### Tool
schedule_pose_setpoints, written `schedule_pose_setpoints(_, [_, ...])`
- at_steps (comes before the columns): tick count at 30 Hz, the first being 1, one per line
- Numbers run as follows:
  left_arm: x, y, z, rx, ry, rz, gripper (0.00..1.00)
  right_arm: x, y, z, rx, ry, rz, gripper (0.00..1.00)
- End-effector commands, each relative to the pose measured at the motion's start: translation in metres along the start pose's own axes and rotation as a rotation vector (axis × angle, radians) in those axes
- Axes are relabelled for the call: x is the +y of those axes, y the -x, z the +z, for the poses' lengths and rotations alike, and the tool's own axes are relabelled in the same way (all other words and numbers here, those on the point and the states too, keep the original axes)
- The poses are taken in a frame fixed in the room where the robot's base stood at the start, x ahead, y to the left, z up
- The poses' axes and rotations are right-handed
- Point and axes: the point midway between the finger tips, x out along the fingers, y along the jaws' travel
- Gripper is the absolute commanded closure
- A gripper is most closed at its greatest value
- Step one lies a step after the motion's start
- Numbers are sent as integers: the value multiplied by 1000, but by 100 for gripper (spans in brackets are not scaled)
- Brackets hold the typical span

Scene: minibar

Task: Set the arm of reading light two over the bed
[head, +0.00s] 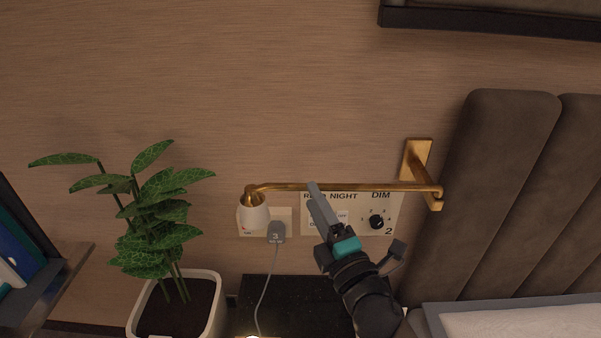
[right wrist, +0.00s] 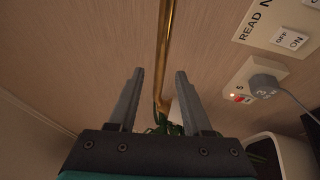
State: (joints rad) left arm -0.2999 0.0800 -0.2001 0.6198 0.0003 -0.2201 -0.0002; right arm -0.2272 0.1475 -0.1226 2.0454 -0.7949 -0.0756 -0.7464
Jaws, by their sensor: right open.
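The reading light has a brass arm (head: 345,187) on a brass wall mount (head: 415,165). The panel behind is marked 2. My right gripper (head: 314,190) is at the middle of the arm. In the right wrist view my right gripper (right wrist: 160,72) is open, and the brass arm (right wrist: 165,45) shows lengthwise between its two fingers. Whether a finger touches the arm I cannot tell. My left gripper is not in view.
The brown padded headboard (head: 510,170) and the bed (head: 520,320) are at the right. A potted plant (head: 165,215) stands left below the lamp. A grey plug (head: 276,232) with a cord sits in the wall socket. A dark nightstand top (head: 300,300) is below. A shelf is at far left.

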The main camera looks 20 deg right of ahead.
Motion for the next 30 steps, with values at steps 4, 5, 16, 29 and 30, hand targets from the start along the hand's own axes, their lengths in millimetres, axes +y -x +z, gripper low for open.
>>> schedule_pose_setpoints(4, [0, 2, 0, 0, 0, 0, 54, 1, -24, 0, 0, 2, 2, 50])
schedule_pose_setpoints(5, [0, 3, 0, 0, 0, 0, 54, 1, -28, 0, 0, 2, 2, 50])
schedule_pose_setpoints(16, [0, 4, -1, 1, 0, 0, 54, 0, -68, 0, 0, 0, 0, 50])
schedule_pose_setpoints(29, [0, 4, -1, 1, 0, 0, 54, 0, -74, 0, 0, -1, -1, 52])
schedule_pose_setpoints(30, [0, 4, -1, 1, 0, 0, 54, 0, -74, 0, 0, -1, 0, 56])
